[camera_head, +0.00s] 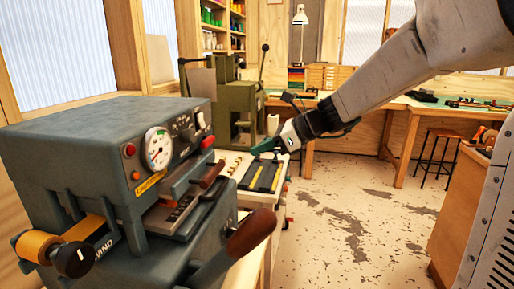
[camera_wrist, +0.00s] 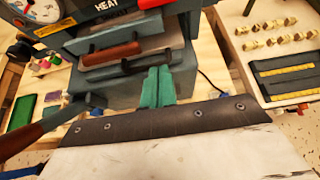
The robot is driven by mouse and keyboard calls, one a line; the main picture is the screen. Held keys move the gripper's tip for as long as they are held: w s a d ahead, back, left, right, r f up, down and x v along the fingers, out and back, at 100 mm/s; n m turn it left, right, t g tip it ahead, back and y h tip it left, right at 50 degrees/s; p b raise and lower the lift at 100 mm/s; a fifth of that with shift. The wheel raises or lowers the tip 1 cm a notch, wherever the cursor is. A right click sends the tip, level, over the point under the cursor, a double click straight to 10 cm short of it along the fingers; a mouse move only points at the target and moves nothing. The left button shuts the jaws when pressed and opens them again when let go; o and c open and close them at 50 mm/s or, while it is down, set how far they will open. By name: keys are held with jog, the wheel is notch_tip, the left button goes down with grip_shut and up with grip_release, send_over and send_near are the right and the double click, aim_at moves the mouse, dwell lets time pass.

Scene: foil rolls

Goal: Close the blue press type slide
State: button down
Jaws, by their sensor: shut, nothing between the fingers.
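The blue press (camera_head: 105,140) is a blue-grey machine with a round gauge at the left in the head view. Its type slide (camera_head: 178,212) sticks out of the front below the gauge, with a tray surface showing. In the wrist view the press front (camera_wrist: 98,22) is at the top, and a dark bar handle (camera_wrist: 135,66) shows below a brown grip. My gripper (camera_head: 262,147) is shut and empty, beyond the press in the head view. In the wrist view its teal fingers (camera_wrist: 158,75) lie side by side, overlapping the handle area; I cannot tell whether they touch it.
A lever with a brown wooden knob (camera_head: 250,232) juts from the press front. An olive-green press (camera_head: 228,108) stands behind. A tray with dark and yellow bars (camera_head: 247,178) lies on the bench near my gripper. The floor (camera_head: 350,215) to the right is open.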

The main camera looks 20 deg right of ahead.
jog(key=x, duration=0.3)
jog(key=r+x, duration=0.1)
jog(key=x, duration=0.3)
jog(key=a+x, duration=0.1)
jog(key=x, duration=0.2)
jog(key=shift+w+a+r, duration=0.15)
jog(key=shift+w+r, duration=0.1)
jog(key=shift+w, duration=0.05)
jog(key=shift+w, duration=0.1)
